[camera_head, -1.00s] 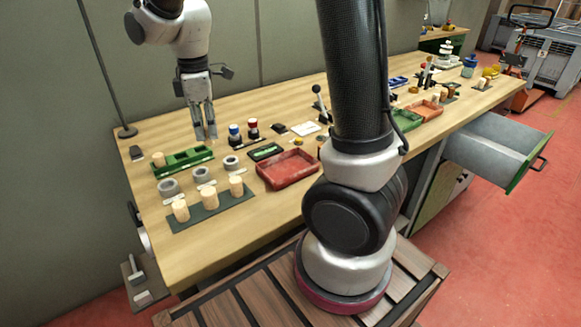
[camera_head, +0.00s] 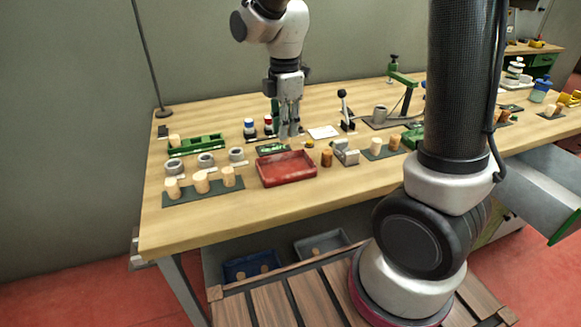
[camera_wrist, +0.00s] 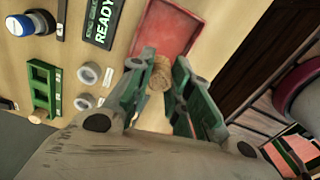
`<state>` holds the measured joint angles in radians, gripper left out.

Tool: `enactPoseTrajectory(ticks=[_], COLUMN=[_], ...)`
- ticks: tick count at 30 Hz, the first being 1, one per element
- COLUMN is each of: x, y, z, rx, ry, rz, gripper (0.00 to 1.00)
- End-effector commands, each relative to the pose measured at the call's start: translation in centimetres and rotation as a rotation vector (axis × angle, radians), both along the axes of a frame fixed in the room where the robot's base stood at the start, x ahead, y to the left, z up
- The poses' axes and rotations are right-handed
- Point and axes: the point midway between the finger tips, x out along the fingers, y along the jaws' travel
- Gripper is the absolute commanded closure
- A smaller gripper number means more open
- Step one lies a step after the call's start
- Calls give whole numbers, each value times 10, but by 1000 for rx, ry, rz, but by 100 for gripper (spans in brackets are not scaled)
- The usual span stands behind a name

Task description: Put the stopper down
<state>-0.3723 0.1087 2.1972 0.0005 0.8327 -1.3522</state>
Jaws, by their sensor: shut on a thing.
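My gripper (camera_head: 289,133) hangs over the bench, above or just behind the far edge of the red tray. In the wrist view its fingers (camera_wrist: 160,85) are shut on a cork stopper (camera_wrist: 160,73). The stopper's end shows between the fingertips, with the red tray (camera_wrist: 185,22) beyond it. In the head view the fingers mostly hide the held stopper. The red tray (camera_head: 263,177) looks empty. Whether the stopper is directly over the tray I cannot tell.
A dark mat (camera_head: 203,195) with three stoppers lies front left, grey rings (camera_head: 205,160) behind it. A green rack (camera_head: 203,144) holds another stopper. Buttons (camera_head: 250,128), a READY sign (camera_wrist: 101,22), a brown stopper (camera_head: 326,158) and a grey block (camera_head: 346,152) stand near the tray.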

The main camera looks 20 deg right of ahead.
Motion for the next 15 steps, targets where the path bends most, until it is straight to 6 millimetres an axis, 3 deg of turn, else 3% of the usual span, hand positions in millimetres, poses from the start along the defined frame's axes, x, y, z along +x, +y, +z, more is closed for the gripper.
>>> enactPoseTrajectory(ticks=[6, 15], x=[-1, -1], y=[-1, -1], z=[-43, -82], rx=[-2, -2], ry=[6, 7], rz=[5, 3], gripper=[89, 89])
